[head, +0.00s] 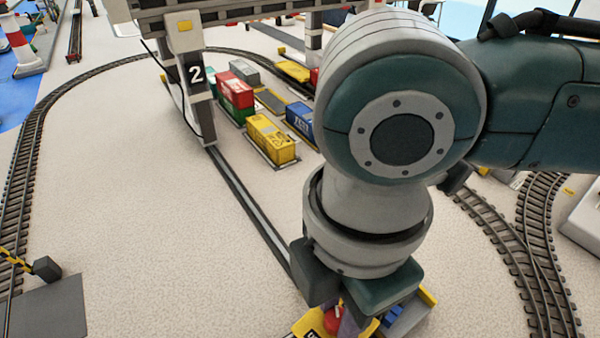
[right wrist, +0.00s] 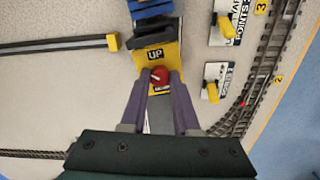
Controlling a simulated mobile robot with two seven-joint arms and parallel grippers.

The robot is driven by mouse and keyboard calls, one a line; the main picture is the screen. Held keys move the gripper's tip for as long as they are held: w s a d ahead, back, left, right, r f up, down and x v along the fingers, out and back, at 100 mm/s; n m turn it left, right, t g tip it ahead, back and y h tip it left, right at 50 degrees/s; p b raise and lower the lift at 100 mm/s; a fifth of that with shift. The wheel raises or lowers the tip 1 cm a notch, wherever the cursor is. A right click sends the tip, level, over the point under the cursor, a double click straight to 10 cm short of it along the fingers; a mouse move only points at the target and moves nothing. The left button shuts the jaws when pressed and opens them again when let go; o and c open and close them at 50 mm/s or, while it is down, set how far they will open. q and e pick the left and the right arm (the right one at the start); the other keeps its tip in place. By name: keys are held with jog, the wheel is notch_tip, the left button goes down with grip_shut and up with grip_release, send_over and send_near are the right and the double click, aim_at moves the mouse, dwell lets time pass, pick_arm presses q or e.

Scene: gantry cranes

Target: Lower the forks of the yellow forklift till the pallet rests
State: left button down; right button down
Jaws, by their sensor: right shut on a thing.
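The yellow forklift (right wrist: 172,51) is in the right wrist view, with a plate marked UP on its top. A red knob (right wrist: 159,74) sits on it. My right gripper (right wrist: 160,81) has its two purple fingers on either side of the knob and is shut on it. Beyond the dark mast (right wrist: 155,30) a blue slatted piece, seemingly the pallet (right wrist: 150,8), is cut by the top edge. Its height above the floor cannot be told. In the head view my arm hides most of the forklift (head: 305,322). My left gripper is not in view.
Two yellow levers (right wrist: 212,90) on labelled plates stand right of the forklift, near a curved track (right wrist: 262,70).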

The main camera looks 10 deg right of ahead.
aim_at(338, 317)
jog(key=c, duration=0.6)
grip_release()
jog(key=shift+c, duration=0.2)
notch_tip(338, 317, up, 10)
jog(key=p, duration=0.2)
